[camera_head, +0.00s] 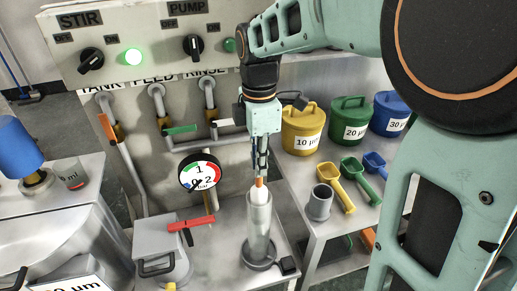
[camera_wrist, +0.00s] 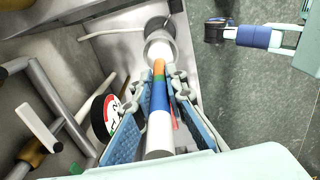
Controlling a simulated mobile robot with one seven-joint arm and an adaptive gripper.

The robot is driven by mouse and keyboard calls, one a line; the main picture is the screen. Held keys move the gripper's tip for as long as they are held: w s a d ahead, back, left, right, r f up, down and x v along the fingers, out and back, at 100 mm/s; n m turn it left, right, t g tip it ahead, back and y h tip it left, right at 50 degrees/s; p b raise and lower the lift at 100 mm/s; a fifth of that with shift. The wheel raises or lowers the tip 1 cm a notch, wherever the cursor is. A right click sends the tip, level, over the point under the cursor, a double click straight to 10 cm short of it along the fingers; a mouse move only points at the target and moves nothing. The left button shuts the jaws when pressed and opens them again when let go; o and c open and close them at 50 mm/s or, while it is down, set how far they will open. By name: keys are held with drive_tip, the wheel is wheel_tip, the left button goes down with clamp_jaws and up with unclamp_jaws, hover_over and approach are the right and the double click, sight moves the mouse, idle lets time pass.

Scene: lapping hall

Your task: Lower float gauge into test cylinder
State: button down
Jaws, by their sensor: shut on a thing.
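The float gauge is a thin stem with white, blue, green and orange bands above a white body (camera_head: 259,195). Its stem (camera_wrist: 160,100) runs between my fingers in the wrist view. My gripper (camera_head: 261,165) is shut on the stem, directly above the test cylinder. The cylinder (camera_head: 259,225) is a clear upright tube on a dark base. Its mouth (camera_wrist: 148,50) shows beyond the gauge in the wrist view. The gauge is near upright, with its white body at the mouth and seemingly partly inside. The fingers hide much of the stem in the head view.
A round dial gauge (camera_head: 199,172) and a red-handled lever (camera_head: 192,223) are left of the cylinder. A grey cup (camera_head: 320,203) and a yellow scoop (camera_head: 335,182) lie right. Valves and pipes line the panel (camera_head: 150,50) behind.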

sight(259, 202)
drive_tip(key=shift+f+b, duration=4.4)
drive_tip(key=shift+f, duration=2.95)
drive_tip(key=shift+f+b, duration=1)
drive_tip(key=shift+f, duration=0.65)
